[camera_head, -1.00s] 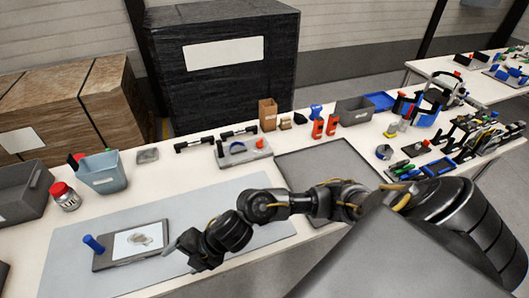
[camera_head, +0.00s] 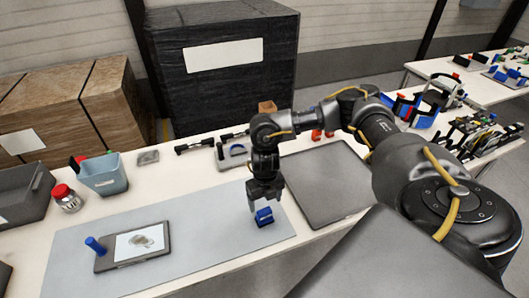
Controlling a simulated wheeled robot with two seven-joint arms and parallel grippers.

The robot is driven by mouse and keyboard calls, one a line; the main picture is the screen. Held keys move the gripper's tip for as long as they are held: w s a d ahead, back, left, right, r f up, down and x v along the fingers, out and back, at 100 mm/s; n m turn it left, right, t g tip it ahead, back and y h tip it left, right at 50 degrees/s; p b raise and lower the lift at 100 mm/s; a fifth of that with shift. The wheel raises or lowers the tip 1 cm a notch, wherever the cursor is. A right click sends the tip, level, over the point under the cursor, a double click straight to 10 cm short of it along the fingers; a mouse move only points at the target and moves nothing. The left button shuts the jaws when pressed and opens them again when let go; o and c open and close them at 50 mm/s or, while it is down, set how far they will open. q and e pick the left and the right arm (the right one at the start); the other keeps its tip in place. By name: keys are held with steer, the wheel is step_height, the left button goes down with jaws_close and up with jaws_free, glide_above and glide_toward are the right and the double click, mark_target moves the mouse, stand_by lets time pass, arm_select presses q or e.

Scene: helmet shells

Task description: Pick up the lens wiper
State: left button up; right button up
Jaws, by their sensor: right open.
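A small blue block (camera_head: 264,217), which looks like the lens wiper, is on the grey mat near its right end. My right gripper (camera_head: 262,205) points down right over it, with its fingers at the block's top. The gripper is open; the fingers partly cover the block, and I cannot tell whether they touch it. My left gripper is not in view.
A grey plate (camera_head: 128,250) with a picture and a blue upright handle (camera_head: 94,244) lies on the mat (camera_head: 205,240). A dark tray (camera_head: 325,185) is to the right. A blue-grey bin (camera_head: 105,175) and a red-lidded jar (camera_head: 66,200) stand left.

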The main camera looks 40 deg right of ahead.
mark_target(264, 211)
steer(key=shift+f, duration=1.5)
step_height(264, 211, down, 4)
steer(key=shift+a+f+p, duration=0.15)
steer(key=shift+f+p, duration=0.1)
steer(key=shift+p, duration=0.95)
steer(key=shift+f, duration=0.35)
steer(key=shift+c, duration=0.3)
steer(key=c, duration=1)
steer(key=shift+r, duration=0.15)
